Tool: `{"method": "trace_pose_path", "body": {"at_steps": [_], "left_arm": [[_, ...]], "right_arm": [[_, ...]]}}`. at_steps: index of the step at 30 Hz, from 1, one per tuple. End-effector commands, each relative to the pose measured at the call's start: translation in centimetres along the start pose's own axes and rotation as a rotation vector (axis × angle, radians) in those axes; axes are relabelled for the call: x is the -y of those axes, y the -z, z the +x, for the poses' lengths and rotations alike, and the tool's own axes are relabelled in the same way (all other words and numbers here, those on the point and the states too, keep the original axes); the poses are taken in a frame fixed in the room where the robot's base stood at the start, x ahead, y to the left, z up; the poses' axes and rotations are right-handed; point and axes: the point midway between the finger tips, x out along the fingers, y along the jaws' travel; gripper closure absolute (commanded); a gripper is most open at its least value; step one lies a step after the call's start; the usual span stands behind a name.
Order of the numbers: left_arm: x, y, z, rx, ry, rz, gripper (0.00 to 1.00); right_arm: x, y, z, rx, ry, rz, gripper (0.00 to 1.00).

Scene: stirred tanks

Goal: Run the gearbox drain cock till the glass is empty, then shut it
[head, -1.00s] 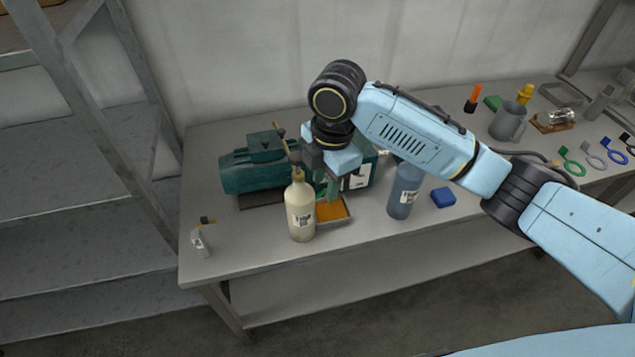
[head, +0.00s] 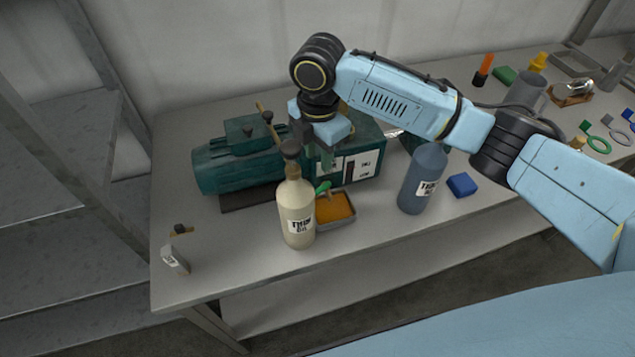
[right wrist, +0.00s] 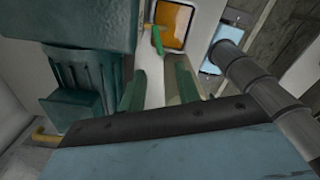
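The green gearbox (head: 368,160) stands on the bench behind two bottles, with white labels and a dark upright strip on its front; I cannot read a level there. The drain cock's green handle (head: 323,187) shows low in front of it, and also in the right wrist view (right wrist: 157,40). Below it a shallow tray (head: 351,222) holds orange-brown liquid; it also shows in the wrist view (right wrist: 187,22). My right gripper (head: 324,162) hangs above the cock, partly behind the cream bottle's top. Its fingers (right wrist: 158,85) are apart and empty, clear of the handle. My left gripper is out of view.
A cream bottle (head: 297,215) stands close in front, left of the tray. A blue-grey bottle (head: 421,185) and a blue block (head: 462,185) stand to the right. A small labelled item (head: 174,261) is at the left front corner. A grey mug (head: 526,92) stands further right.

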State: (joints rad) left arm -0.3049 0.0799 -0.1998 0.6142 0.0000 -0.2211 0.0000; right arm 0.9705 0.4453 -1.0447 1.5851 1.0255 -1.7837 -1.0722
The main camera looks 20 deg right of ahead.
Motion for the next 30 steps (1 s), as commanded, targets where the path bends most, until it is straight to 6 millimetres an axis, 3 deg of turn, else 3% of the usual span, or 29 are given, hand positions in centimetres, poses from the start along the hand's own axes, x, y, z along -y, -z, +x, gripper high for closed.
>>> {"method": "trace_pose_path", "body": {"at_steps": [6, 13, 18, 27, 30], "left_arm": [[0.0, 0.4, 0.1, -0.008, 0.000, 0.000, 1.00], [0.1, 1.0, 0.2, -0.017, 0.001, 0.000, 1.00], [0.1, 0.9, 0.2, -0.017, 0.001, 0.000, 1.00], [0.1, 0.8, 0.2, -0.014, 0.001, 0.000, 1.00], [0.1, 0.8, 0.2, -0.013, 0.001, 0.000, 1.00]], "right_arm": [[0.1, 0.0, 5.0, 0.000, 0.004, 0.001, 0.67], [0.1, 0.0, 8.7, 0.001, 0.003, 0.001, 0.67], [0.1, 0.0, 10.0, 0.000, 0.001, 0.000, 0.67], [0.0, 0.0, 10.2, 0.001, 0.000, 0.000, 0.67], [0.0, 0.0, 10.1, 0.001, 0.000, 0.000, 0.79]]}}
